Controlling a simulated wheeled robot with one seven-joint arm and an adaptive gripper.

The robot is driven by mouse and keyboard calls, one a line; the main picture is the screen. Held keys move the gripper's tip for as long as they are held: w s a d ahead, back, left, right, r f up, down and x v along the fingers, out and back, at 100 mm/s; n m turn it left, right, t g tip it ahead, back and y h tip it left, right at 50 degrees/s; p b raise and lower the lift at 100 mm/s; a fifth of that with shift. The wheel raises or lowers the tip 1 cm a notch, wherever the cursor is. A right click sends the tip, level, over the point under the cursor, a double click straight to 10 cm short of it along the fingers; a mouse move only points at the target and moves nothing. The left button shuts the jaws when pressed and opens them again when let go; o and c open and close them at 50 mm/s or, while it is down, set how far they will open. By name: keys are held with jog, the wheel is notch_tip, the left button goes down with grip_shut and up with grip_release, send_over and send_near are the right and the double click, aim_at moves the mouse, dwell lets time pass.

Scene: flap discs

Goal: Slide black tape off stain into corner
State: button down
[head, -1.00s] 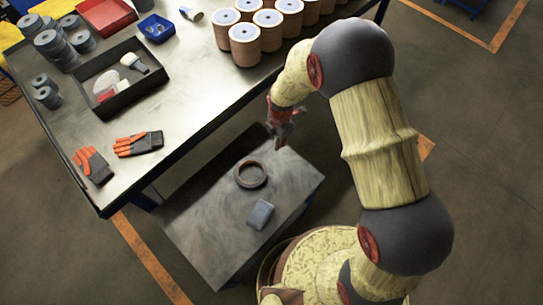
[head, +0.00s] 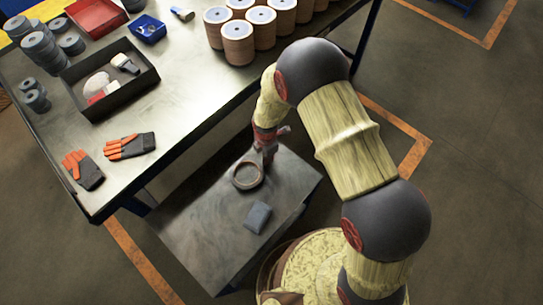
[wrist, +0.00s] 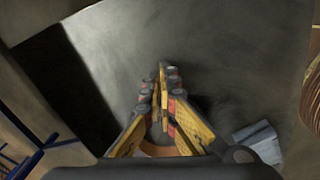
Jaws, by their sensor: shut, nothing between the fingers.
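The black tape, a dark ring with a brownish inner side (head: 246,187), lies flat on the low grey table (head: 205,235) in the head view. My gripper (head: 268,160) is shut and empty. It points down at the ring's upper-right edge; I cannot tell whether it touches it. In the wrist view my closed fingers (wrist: 160,92) are over the grey tabletop, and a tan curved strip, probably part of the ring, shows between the finger bases. The tabletop looks mottled, and I cannot clearly make out the stain.
A small blue-grey block (head: 258,217) lies on the low table below the ring; the wrist view shows it at lower right (wrist: 258,140). The higher workbench (head: 185,100) stands at upper left, holding gloves (head: 130,146), a black tray (head: 141,83) and several spools.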

aim_at(207, 196)
jog(key=shift+a, duration=0.1)
jog(key=s+a, duration=0.5)
jog(key=a, duration=0.2)
jog(key=s+a, duration=0.5)
jog(key=a, duration=0.3)
jog(key=s+a+p, duration=0.1)
jog(key=s+a, duration=0.4)
jog(key=a, duration=0.2)
jog(key=shift+a, duration=0.35)
